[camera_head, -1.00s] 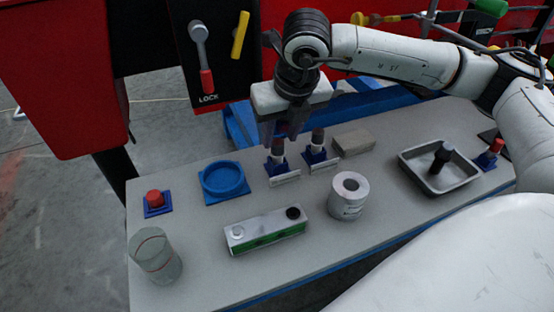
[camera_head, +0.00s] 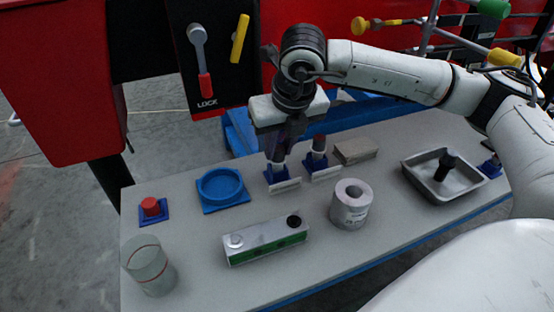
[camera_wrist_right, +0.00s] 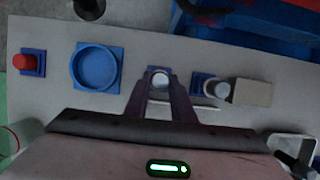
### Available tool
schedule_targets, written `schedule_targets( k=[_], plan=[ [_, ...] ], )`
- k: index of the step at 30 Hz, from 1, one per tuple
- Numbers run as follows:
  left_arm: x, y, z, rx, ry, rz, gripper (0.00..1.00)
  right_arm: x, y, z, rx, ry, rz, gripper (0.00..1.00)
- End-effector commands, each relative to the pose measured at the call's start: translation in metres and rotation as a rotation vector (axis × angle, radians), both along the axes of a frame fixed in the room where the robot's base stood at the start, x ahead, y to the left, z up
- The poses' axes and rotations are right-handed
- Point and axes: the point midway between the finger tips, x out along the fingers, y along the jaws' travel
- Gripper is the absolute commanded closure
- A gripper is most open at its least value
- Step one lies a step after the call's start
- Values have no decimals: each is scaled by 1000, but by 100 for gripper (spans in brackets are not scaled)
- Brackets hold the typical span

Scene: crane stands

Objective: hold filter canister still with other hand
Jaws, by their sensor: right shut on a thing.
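A grey-white cylinder with a hole in its top and a label, which looks like the filter canister (camera_head: 351,205), stands upright on the table, untouched. My right gripper (camera_head: 281,150) points down at the left blue holder (camera_head: 282,180), well behind and left of the canister. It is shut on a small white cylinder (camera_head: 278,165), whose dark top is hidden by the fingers. In the right wrist view, the cylinder's round end (camera_wrist_right: 159,78) shows between the fingers. My left gripper is in no view.
Around are a blue ring (camera_head: 207,200), red button (camera_head: 149,206), glass jar (camera_head: 150,268), green-sided box (camera_head: 265,242), brown block (camera_head: 356,151) and metal tray (camera_head: 424,186). Bare table lies right of the canister.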

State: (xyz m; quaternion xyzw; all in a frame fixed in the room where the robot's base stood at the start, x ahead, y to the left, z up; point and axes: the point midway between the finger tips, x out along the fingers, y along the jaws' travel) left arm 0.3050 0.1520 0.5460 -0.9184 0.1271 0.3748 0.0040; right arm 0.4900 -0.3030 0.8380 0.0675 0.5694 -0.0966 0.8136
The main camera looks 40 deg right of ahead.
Motion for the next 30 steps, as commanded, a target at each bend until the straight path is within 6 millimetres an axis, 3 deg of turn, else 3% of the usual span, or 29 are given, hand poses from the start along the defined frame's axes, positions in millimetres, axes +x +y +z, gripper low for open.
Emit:
schedule_targets(
  k=[30],
  plan=[
    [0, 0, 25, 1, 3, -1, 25, 1, 0, 51, 0, -2, 0, 100]
  ],
)
